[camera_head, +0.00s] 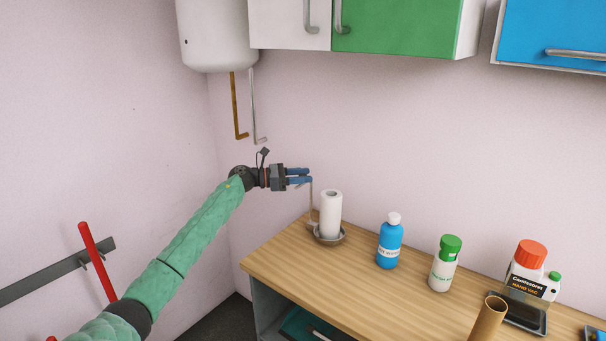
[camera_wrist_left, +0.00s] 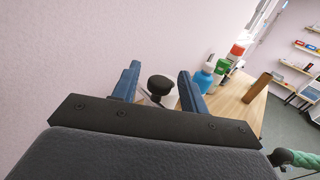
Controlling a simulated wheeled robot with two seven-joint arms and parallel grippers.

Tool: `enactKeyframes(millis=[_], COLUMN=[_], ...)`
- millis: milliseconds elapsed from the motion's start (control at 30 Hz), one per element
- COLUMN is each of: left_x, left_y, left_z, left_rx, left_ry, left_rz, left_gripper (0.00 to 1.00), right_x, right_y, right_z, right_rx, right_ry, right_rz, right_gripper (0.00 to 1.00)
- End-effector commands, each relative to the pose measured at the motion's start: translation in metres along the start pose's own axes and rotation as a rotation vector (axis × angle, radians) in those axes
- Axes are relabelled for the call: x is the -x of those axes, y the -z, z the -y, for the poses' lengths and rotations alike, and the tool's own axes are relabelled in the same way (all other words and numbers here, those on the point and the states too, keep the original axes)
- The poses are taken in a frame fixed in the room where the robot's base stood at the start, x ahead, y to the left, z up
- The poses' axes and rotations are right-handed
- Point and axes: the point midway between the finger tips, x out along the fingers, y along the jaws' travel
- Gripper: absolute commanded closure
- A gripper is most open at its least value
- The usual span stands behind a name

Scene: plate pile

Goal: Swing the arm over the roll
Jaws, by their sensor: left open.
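The white paper roll (camera_head: 330,212) stands upright on a holder with a round metal base (camera_head: 329,240) near the counter's back left corner. A thin upright rod (camera_head: 312,206), the holder's arm, rises beside the roll on its left, up to the fingers. My left gripper (camera_head: 304,177) is open at the rod's top, left of and slightly above the roll. In the left wrist view a dark round knob (camera_wrist_left: 160,85) shows between the blue fingers; I cannot tell whether they touch it. My right gripper is not in view.
On the wooden counter (camera_head: 290,262), a blue bottle (camera_head: 390,243), a green-capped bottle (camera_head: 443,267), a cardboard tube (camera_head: 487,318) and an orange-capped container (camera_head: 531,270) stand to the right. A white boiler (camera_head: 215,35) and a green cabinet (camera_head: 400,28) hang above.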

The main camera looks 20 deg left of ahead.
Motion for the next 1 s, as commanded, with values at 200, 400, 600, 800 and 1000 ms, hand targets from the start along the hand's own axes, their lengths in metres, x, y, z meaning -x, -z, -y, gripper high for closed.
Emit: enactKeyframes(millis=[200, 400, 600, 800, 1000], left_x=[-0.0041, -0.0039, -0.0038, -0.0038, -0.0065], left_y=[0.0002, 0.0003, 0.0003, 0.0003, 0.0019], left_z=[0.0002, 0.0001, 0.0000, -0.0002, -0.0025], left_rx=[0.000, 0.000, 0.000, -0.001, -0.001], left_ry=[0.000, 0.000, 0.000, -0.001, -0.013], left_rz=[0.000, 0.000, 0.000, 0.000, -0.001], left_gripper=[0.56, 0.58, 0.97, 1.00, 1.00], right_x=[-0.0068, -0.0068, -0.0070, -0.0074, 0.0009], right_y=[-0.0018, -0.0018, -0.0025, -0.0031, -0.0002], right_z=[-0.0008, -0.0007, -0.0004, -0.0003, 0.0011], right_rx=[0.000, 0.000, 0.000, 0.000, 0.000], right_ry=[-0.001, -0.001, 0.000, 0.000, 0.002], right_rz=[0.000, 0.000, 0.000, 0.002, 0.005], right_gripper=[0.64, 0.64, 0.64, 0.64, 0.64])
